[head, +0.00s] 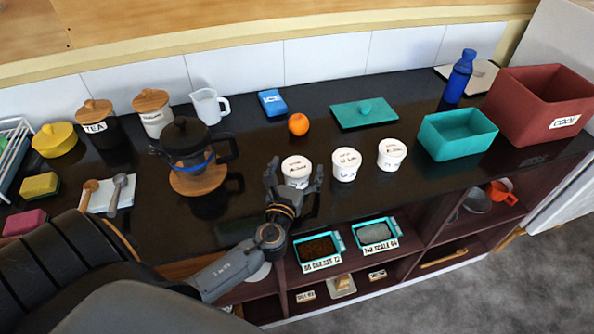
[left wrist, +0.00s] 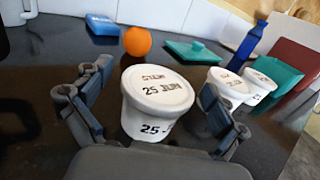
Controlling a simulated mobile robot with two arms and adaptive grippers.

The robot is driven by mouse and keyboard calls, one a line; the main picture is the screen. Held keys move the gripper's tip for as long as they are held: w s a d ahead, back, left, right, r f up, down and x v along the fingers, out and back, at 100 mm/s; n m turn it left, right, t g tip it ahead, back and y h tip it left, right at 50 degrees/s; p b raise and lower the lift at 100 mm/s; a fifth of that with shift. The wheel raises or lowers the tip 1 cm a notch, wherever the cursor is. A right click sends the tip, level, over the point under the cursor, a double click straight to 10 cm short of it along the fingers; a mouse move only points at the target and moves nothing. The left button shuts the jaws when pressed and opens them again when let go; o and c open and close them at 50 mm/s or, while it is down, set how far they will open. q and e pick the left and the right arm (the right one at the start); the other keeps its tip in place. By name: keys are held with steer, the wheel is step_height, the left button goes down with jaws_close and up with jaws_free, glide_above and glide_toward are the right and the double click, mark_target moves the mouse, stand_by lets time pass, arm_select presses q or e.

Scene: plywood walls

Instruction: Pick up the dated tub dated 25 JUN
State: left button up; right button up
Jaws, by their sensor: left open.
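Three white lidded tubs stand in a row on the black counter. The leftmost tub (head: 297,170) shows in the left wrist view (left wrist: 158,92) with "25 JUN" on its lid and side. The middle tub (head: 346,164) and the right tub (head: 391,154) have lid writing too small to read surely. My left gripper (head: 293,185) is open around the near side of the 25 JUN tub, one finger on each side. In the left wrist view the fingers (left wrist: 150,108) appear apart from the tub. My right gripper does not show.
An orange (head: 298,124) and a blue box (head: 272,103) lie behind the tubs. A teal lid (head: 364,113), a teal bin (head: 457,136) and a blue bottle (head: 459,78) stand to the right. A dark kettle (head: 187,142) on a wooden board stands to the left.

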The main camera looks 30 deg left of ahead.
arm_select(q)
steer(key=shift+s, duration=0.1)
steer(key=shift+c, duration=1.3)
steer(key=c, duration=1.1)
steer(key=shift+c, duration=0.4)
steer(key=shift+r, duration=0.2)
